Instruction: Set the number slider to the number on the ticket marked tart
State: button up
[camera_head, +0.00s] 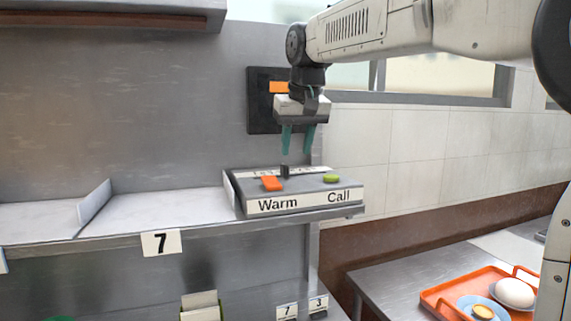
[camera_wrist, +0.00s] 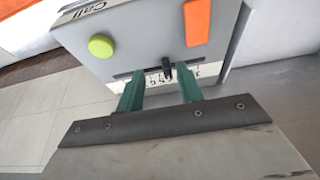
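The number slider is a small black knob (camera_head: 285,170) on top of the grey control box (camera_head: 310,186). In the wrist view the knob (camera_wrist: 167,71) sits in a dark slot beside a white strip of partly covered, upside-down numbers (camera_wrist: 160,77). I cannot read its setting. My gripper (camera_head: 297,151) points down above the box, its green fingers apart and empty. In the wrist view the fingers (camera_wrist: 159,84) appear to either side of the knob; the head view shows the tips above it. No ticket marked tart is readable in either view.
The box has an orange Warm button (camera_head: 271,184) and a green Call button (camera_head: 331,178). A shelf tag reads 7 (camera_head: 161,243); small tags 7 (camera_head: 286,311) and 3 (camera_head: 318,305) are below. An orange tray (camera_head: 437,306) with food stands lower right. A black wall panel (camera_head: 260,105) is behind.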

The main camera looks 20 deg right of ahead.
aim_at(286, 165)
jog(key=w+f, duration=0.6)
jog(key=shift+w+a, duration=0.25)
grip_shut()
jog(key=shift+d, duration=0.1)
